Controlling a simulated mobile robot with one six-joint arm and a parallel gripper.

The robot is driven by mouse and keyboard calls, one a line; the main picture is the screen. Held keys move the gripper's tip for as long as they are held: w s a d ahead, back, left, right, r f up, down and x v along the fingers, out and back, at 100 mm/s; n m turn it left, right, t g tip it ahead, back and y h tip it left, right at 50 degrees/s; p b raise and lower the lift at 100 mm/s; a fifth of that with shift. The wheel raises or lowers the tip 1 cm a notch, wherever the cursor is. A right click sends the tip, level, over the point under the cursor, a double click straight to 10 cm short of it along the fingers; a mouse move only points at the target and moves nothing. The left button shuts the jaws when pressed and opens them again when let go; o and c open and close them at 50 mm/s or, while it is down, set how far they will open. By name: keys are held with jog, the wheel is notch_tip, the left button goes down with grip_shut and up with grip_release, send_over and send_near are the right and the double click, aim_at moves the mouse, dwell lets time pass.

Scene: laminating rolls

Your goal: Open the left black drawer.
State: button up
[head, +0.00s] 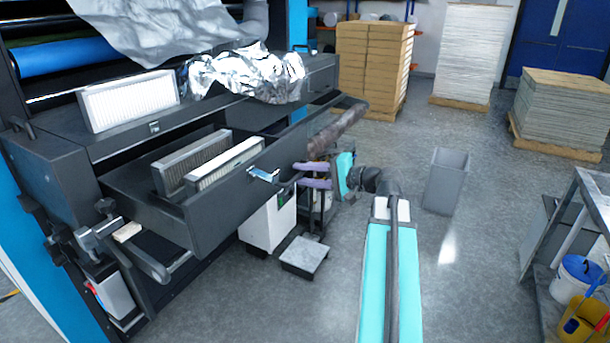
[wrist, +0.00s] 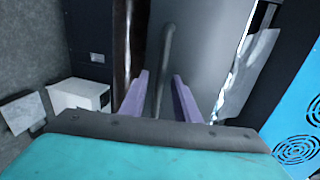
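The black drawer (head: 225,205) stands pulled out from the dark machine in the head view, with two pleated filters (head: 192,160) inside. A small metallic handle (head: 263,174) is on its front. My gripper (head: 302,174), with two purple fingers, is just right of that handle, with a small gap seeming to show between them. In the wrist view my gripper (wrist: 160,75) is open, its fingers apart. A grey curved bar (wrist: 167,45), apparently the handle, lines up between them in front of a grey panel. I cannot tell whether they touch it.
Crumpled foil (head: 245,72) and another filter (head: 130,100) lie on the machine's top. A mottled brown roll (head: 338,130) is near the drawer's right part. A white box (head: 268,222) and a grey pad (head: 304,254) are below. A grey bin (head: 446,180) stands right; the floor around it is clear.

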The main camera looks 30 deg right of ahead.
jog(key=shift+s, duration=0.1)
jog(key=b+v, duration=0.2)
jog(key=v, duration=1.1)
jog(key=shift+s+r+b, duration=0.2)
jog(key=shift+s+b, duration=0.1)
jog(key=shift+d, duration=0.1)
jog(key=w+a+f+g, duration=0.25)
jog(key=a+f, duration=0.25)
jog(key=f, duration=0.5)
jog(key=w+a+f+g, duration=0.2)
jog(key=w+a+f, duration=0.2)
jog(key=f, duration=0.6)
jog(key=s+a+f+n+g, duration=0.1)
jog(key=a+f+g, duration=0.2)
jog(key=a+f, duration=0.55)
jog(key=s+a+f+n+g, duration=0.1)
jog(key=a+f+n+g, duration=0.3)
jog(key=f, duration=0.8)
jog(key=s+a+f+g, duration=0.2)
jog(key=s+a+f, duration=0.3)
jog(key=a+f, duration=0.3)
jog(key=s+a+f+n+g+h, duration=0.3)
jog(key=s+f, duration=0.7)
jog(key=s, duration=0.1)
jog(key=s+a+f+n+g+h, duration=0.3)
jog(key=s+f+n+h, duration=0.1)
jog(key=s+f, duration=0.6)
jog(key=shift+s+a+n, duration=0.3)
jog(key=shift+s, duration=0.8)
